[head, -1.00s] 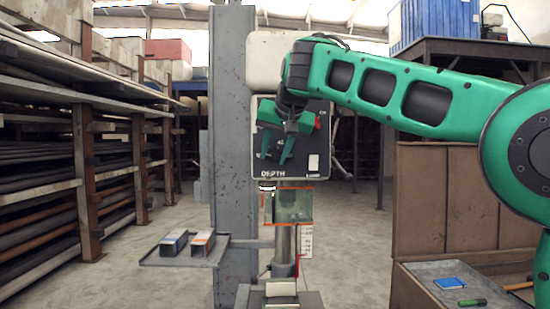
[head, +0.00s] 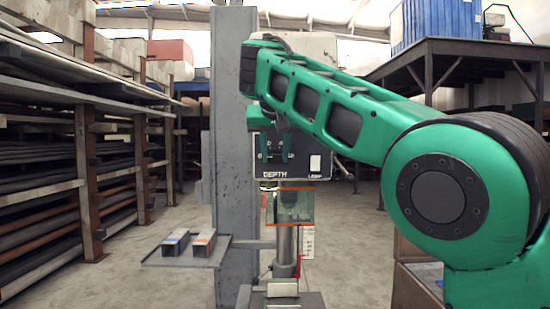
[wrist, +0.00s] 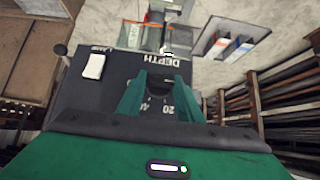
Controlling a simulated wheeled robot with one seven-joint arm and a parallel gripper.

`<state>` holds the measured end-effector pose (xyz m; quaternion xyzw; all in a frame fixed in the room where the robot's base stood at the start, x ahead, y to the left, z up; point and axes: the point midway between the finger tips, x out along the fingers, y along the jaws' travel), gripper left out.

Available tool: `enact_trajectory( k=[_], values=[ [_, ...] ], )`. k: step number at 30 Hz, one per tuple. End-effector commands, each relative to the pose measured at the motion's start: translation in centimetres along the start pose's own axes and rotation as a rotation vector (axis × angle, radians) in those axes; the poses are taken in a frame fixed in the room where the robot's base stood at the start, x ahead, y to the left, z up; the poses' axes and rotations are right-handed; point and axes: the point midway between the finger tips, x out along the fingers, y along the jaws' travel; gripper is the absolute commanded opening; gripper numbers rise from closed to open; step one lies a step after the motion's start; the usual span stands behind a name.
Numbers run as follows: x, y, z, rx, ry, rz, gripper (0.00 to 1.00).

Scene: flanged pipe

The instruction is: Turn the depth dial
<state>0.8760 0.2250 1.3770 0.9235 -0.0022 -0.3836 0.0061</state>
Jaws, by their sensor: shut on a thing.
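The machine's dark control panel (head: 300,168), marked DEPTH, faces me on the grey column in the head view. It also shows in the wrist view (wrist: 85,110), upside down, with the DEPTH lettering and a "20" scale mark. My green gripper (head: 270,155) is at the panel, over the area above the DEPTH lettering. In the wrist view the two fingers (wrist: 156,95) stand on either side of the dark depth dial (wrist: 158,84) and are shut on it. The dial is mostly hidden by the fingers.
A clear guard with an orange edge (head: 291,207) hangs under the panel. A side tray (head: 160,260) holds two metal pieces at left. A white switch (head: 315,163) is on the panel's right. Pipe racks (head: 60,180) line the left.

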Motion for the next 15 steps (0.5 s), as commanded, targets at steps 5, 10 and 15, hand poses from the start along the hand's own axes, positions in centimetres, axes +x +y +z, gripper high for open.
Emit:
enact_trajectory(
  k=[5,10,15],
  values=[
    [0.21,0.17,0.03,-0.001,-0.002,0.005,0.10],
    [0.23,0.19,0.01,0.000,-0.002,0.006,0.10],
    [0.16,0.16,-0.01,0.000,-0.001,0.004,0.52]
  ],
)
